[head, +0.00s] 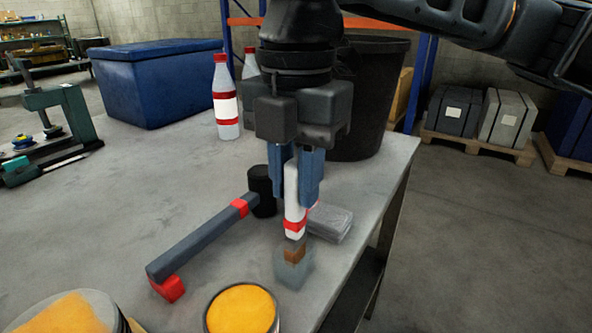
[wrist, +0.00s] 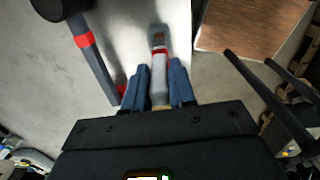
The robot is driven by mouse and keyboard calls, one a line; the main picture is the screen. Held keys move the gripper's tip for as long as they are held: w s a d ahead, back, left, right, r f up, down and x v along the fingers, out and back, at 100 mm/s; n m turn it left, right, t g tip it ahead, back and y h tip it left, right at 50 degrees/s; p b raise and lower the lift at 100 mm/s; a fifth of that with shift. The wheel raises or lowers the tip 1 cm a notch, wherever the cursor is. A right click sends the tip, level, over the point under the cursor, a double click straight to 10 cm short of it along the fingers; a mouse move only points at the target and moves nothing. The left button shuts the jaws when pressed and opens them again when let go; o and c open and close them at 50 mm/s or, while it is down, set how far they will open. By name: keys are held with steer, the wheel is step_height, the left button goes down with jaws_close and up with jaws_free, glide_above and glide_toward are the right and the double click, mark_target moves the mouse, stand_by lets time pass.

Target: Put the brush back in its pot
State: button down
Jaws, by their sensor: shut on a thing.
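My gripper (head: 297,190) is shut on the white handle of the brush (head: 292,190), above the table. The brush points down, with a red band, a grey ferrule and brown bristles at its lower end. A small clear pot (head: 293,274) stands on the table directly below, and the bristle end overlaps its upper part. I cannot tell for sure whether the bristles are inside the pot or just above it. In the wrist view the brush (wrist: 159,75) lies between the two blue fingers (wrist: 158,85), with its bristles at the far end.
A mallet-like tool (head: 200,239) lies left of the brush, and a grey folded stack (head: 330,222) lies right. An open tin of yellow stuff (head: 242,310) is in front. A black bin (head: 372,95) and a red-capped bottle (head: 225,97) stand behind. The table's right edge is close.

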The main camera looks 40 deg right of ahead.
steer(key=shift+f+b, duration=0.5)
steer(key=shift+f, duration=0.75)
steer(key=c, duration=0.8)
jaws_free()
steer(key=shift+c, duration=0.2)
steer(key=shift+r+p, duration=0.75)
steer(key=shift+r, duration=3.15)
